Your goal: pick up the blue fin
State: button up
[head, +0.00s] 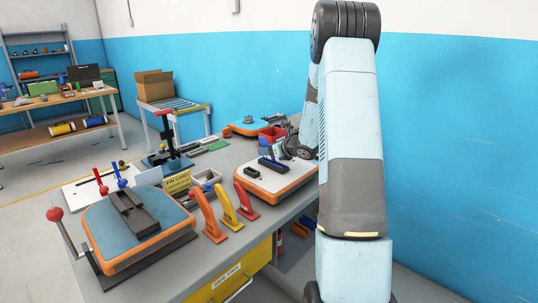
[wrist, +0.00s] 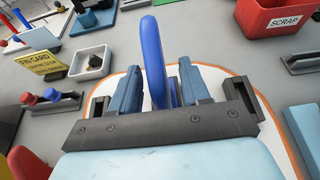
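The fin's lower part is partly hidden by my gripper. In the head view the white board (head: 250,184) lies on the grey bench, with a small dark blue shape on it; my arm hides part of this area.
Orange (head: 208,218), yellow (head: 228,210) and red (head: 246,203) fins stand along the bench's front edge. A red scrap bin (wrist: 280,14) is at the upper right. A yellow sign (wrist: 42,62) and grey tray (wrist: 88,68) are to the left. A blue board (head: 125,225) sits clamped at left.

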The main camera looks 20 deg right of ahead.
grip_shut()
jog(key=shift+r, duration=0.1)
dwell(0.3)
